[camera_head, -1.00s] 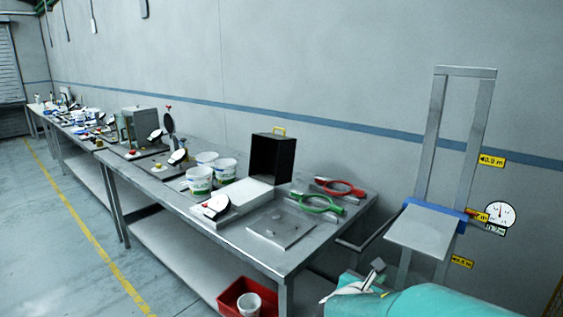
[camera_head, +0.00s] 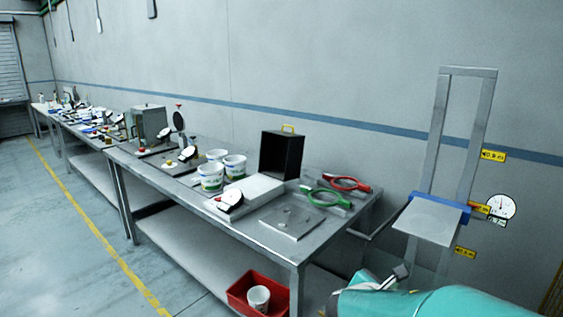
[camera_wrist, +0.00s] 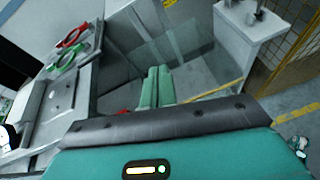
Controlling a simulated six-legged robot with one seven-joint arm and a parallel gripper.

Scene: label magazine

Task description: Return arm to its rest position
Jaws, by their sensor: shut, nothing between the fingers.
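My gripper (camera_wrist: 157,84) shows in the wrist view as two green fingers side by side. They are shut with nothing between them, and they point out over open floor beside the steel table. In the head view my teal arm (camera_head: 430,302) is low at the bottom right, in front of the table's right end. It is apart from the tabletop there. The fingers cannot be made out clearly in the head view.
The steel table (camera_head: 262,246) holds a black box (camera_head: 282,155), white tubs (camera_head: 234,166), and red (camera_head: 350,184) and green (camera_head: 327,197) ring-handled tools. A red bin (camera_head: 242,296) is below. A grey stand (camera_head: 430,222) is right of the table. The left floor is clear.

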